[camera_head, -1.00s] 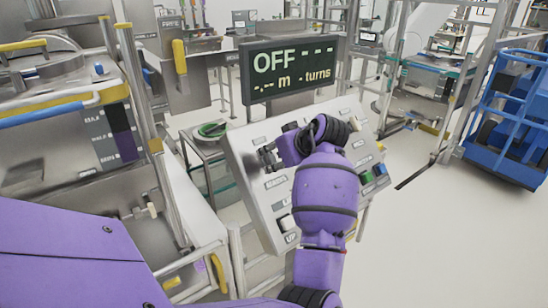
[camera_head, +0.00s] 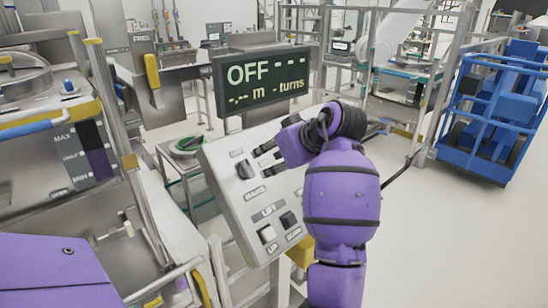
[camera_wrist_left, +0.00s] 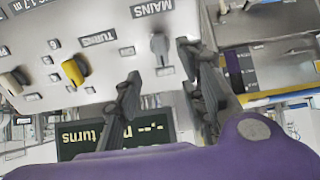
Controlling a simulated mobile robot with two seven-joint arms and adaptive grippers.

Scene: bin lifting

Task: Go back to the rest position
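The grey control panel (camera_head: 222,190) stands tilted in the middle of the head view, with a MAINS knob (camera_head: 245,169) and LIFT switches, UP (camera_head: 267,234) and a dark one beside it (camera_head: 289,219). My left gripper (camera_head: 266,157) is in front of the panel, fingers spread and nothing held. In the left wrist view, its fingertips (camera_wrist_left: 158,62) stand apart on either side of the MAINS knob (camera_wrist_left: 159,46); the knob is not gripped. My purple left arm hides the panel's right part. My right gripper is not in view.
A display (camera_head: 262,80) reading OFF stands behind the panel. Steel machinery with a railing (camera_head: 118,120) is at the left. A blue cart (camera_head: 495,110) stands at the right. The floor (camera_head: 450,230) at the right is clear.

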